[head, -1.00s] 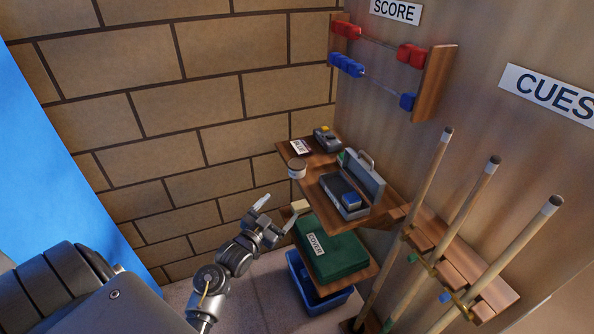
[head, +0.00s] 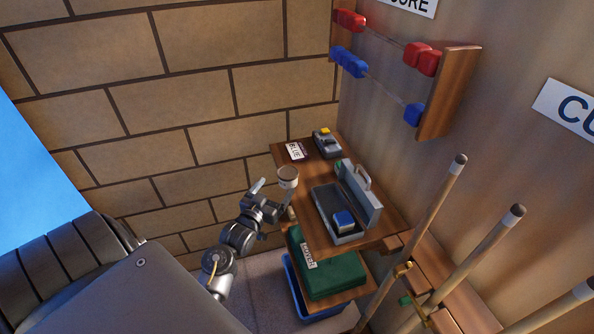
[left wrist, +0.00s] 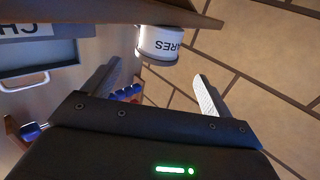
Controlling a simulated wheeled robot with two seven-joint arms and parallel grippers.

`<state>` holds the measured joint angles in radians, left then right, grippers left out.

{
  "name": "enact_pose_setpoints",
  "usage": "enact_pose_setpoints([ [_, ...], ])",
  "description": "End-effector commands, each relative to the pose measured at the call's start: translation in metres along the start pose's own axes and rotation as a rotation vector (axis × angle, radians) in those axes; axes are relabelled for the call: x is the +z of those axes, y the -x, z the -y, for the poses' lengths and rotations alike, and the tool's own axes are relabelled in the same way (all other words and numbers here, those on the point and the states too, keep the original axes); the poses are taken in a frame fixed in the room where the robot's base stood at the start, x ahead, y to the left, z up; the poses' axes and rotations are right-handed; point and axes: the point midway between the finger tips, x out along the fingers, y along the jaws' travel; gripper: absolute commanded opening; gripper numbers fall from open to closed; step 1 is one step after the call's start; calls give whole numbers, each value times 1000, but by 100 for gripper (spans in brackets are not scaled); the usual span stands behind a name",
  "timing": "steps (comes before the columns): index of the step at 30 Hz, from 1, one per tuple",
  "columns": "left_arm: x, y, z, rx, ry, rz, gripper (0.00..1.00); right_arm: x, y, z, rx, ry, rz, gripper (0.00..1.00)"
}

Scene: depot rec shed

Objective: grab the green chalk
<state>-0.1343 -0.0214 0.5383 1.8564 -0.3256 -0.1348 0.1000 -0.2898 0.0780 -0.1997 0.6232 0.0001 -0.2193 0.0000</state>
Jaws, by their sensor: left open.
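A small green piece, perhaps the green chalk (head: 340,165), shows at the far end of the open grey case (head: 375,215) on the top shelf; it is too small to be sure. A blue block (head: 344,219) sits in the case. My left gripper (head: 273,192) is open and empty at the shelf's left edge, close to a white jar (head: 288,178). In the left wrist view the jar (left wrist: 162,44), lettered "...ARES", appears between and beyond the open fingers (left wrist: 157,77). No green piece shows there. My right gripper is not in view.
A grey device with a yellow top (head: 326,143) and a "BLUE" card (head: 296,151) lie at the back of the shelf. Below is a green folded cover (head: 332,277) above a blue bin (head: 297,290). Cues (head: 415,240) stand at right, with another small green piece (head: 405,300) by their rack.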

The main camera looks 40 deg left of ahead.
Motion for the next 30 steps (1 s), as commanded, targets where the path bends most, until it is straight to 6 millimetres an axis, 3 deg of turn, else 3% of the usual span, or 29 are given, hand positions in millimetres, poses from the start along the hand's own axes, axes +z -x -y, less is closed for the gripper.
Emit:
enact_pose_setpoints([
  [5,-2,-7,4,-6,0,-1,85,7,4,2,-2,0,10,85],
  [11,-2,-38,4,-8,0,-1,85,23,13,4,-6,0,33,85],
  [15,-1,-52,4,-7,0,0,85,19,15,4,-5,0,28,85],
  [21,0,-56,2,-5,-1,0,85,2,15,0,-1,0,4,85],
  [30,2,-94,-6,-4,0,0,85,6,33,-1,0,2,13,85],
])
